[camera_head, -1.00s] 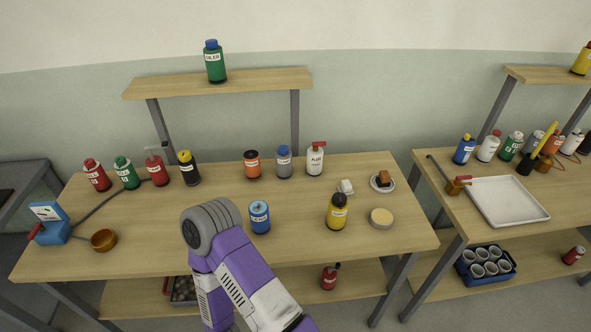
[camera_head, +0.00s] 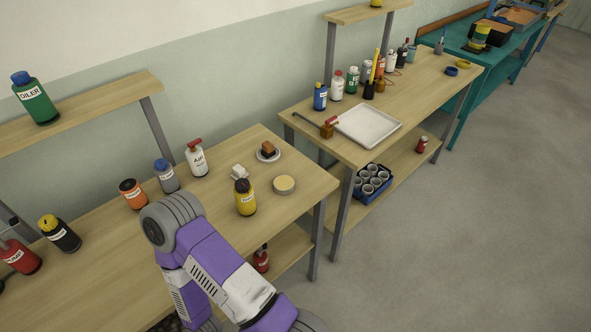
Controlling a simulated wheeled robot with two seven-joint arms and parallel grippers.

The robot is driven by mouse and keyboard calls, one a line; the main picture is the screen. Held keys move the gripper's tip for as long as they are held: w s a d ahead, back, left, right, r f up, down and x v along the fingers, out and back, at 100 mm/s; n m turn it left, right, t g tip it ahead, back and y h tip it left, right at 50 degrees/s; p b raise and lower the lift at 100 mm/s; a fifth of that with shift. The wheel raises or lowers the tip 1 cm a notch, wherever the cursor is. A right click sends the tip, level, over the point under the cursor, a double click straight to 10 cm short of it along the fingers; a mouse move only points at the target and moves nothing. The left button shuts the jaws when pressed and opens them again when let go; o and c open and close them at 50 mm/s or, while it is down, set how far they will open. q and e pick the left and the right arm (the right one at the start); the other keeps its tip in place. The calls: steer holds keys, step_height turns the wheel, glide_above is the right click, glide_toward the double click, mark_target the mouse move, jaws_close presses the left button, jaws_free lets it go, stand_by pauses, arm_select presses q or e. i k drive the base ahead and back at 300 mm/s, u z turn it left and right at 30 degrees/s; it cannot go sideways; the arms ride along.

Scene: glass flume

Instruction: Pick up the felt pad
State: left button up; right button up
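A flat round cream disc (camera_head: 284,185), which may be the felt pad, lies near the right end of the wooden bench (camera_head: 310,190). A brown block (camera_head: 267,148) sits on a small white saucer (camera_head: 276,155) behind it, and a crumpled white piece (camera_head: 239,172) lies to its left. I cannot tell for certain which of these is felt. One of my purple-and-grey arms reaches over the bench at lower left, apart from the disc in the picture. Neither gripper shows.
A yellow bottle (camera_head: 245,197) stands just left of the disc. More bottles, such as a white spray bottle (camera_head: 196,158), stand farther left. A second bench holds a white tray (camera_head: 367,126) and several bottles. The floor (camera_head: 450,240) at right is clear.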

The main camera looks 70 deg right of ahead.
mark_target(239, 172)
steer(key=z, duration=2.25)
